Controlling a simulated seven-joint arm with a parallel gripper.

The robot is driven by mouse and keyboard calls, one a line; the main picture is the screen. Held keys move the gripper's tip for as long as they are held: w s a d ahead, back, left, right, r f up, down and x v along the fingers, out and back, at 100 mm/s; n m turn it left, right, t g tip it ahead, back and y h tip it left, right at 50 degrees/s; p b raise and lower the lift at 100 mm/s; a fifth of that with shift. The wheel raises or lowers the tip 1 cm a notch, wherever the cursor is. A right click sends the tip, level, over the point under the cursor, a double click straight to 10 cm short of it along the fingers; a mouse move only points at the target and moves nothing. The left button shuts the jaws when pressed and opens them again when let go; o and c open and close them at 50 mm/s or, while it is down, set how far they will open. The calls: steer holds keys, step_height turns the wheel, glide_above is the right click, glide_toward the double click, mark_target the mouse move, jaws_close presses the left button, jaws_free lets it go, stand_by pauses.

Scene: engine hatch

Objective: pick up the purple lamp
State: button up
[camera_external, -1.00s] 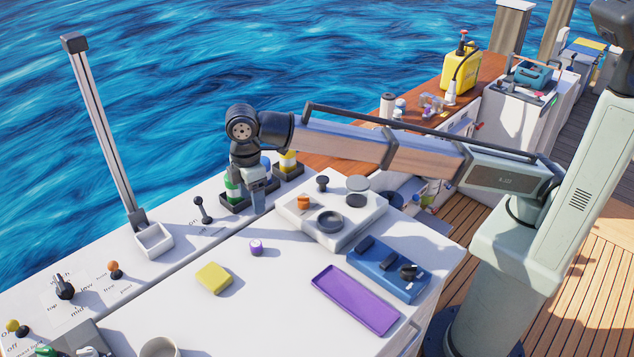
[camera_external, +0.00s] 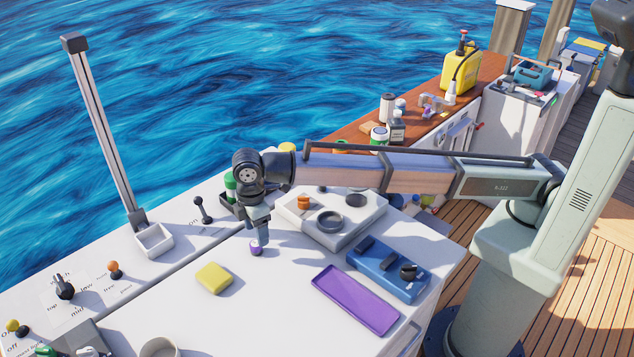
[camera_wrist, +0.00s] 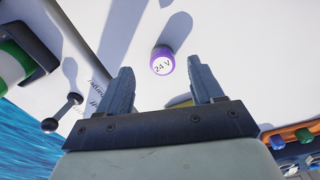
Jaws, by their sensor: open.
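The purple lamp (camera_external: 256,249) is a small cylinder with a white top, standing on the white counter (camera_external: 190,318). In the wrist view the lamp (camera_wrist: 162,61) shows its top label "24 V". My gripper (camera_external: 262,242) is directly above the lamp in the external view, very close to it. In the wrist view my gripper (camera_wrist: 160,85) is open, with the lamp just beyond and between the lines of the two fingertips. Nothing is held. Whether a finger touches the lamp cannot be told.
A yellow sponge (camera_external: 214,278) lies to the lamp's front left. A purple tray (camera_external: 355,300) and a blue box (camera_external: 388,272) are to the right. A white tray with round parts (camera_external: 352,233) stands behind right. A lever (camera_external: 202,211) rises at the back left.

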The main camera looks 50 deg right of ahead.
mark_target(256, 243)
steer(key=shift+a+f, duration=0.25)
steer(key=shift+f, duration=1)
steer(key=shift+a+f, duration=0.2)
steer(key=shift+f, duration=1.05)
steer(key=shift+c, duration=0.5)
steer(key=c, duration=1)
